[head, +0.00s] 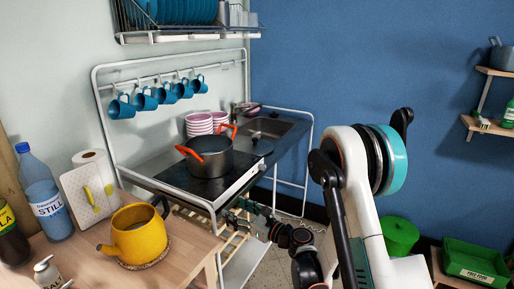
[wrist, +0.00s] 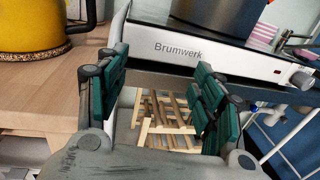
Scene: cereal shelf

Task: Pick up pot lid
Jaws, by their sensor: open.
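The pot's lower part shows in the wrist view (wrist: 212,14). My gripper (head: 241,212) is below and in front of the hob's front edge, apart from the lid. In the wrist view my gripper (wrist: 160,92) is open, with nothing between its green-padded fingers. I cannot clearly make out the lid there.
The hob's front panel (wrist: 210,48) and counter edge stand ahead of my gripper. A wooden table (head: 185,250) with a yellow kettle (head: 140,235) is at the left. Slatted wooden shelving (wrist: 160,125) is below. Pink-striped bowls (head: 199,124) stand behind the pot.

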